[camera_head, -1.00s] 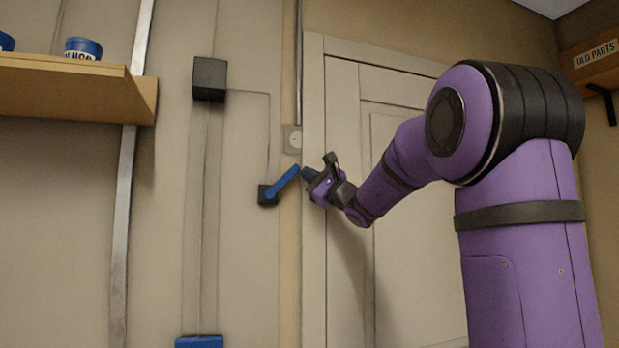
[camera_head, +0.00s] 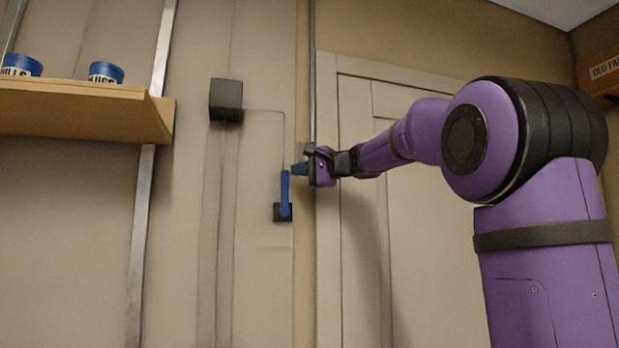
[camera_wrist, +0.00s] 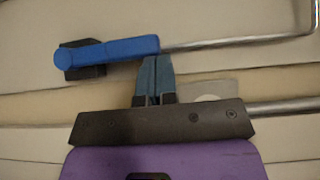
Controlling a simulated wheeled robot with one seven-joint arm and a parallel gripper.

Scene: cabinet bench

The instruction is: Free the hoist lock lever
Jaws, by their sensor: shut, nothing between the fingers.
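The blue lever (camera_head: 285,195) stands nearly upright on a small black base (camera_head: 281,213) on the wall. In the wrist view the lever (camera_wrist: 105,50) lies sideways, its pivot end at the left. My gripper (camera_head: 298,170) is at the lever's free upper end, on its right side. In the wrist view my gripper's blue-grey fingers (camera_wrist: 156,62) are together and empty, with their tips just at the lever's free end. I cannot tell for sure whether they touch it.
A black box (camera_head: 226,100) on the wall is joined to the lever by a thin line. A wooden shelf (camera_head: 80,108) with blue-and-white cups (camera_head: 106,73) is at the left. A panelled door (camera_head: 355,250) is behind my arm. A labelled box (camera_head: 604,70) sits upper right.

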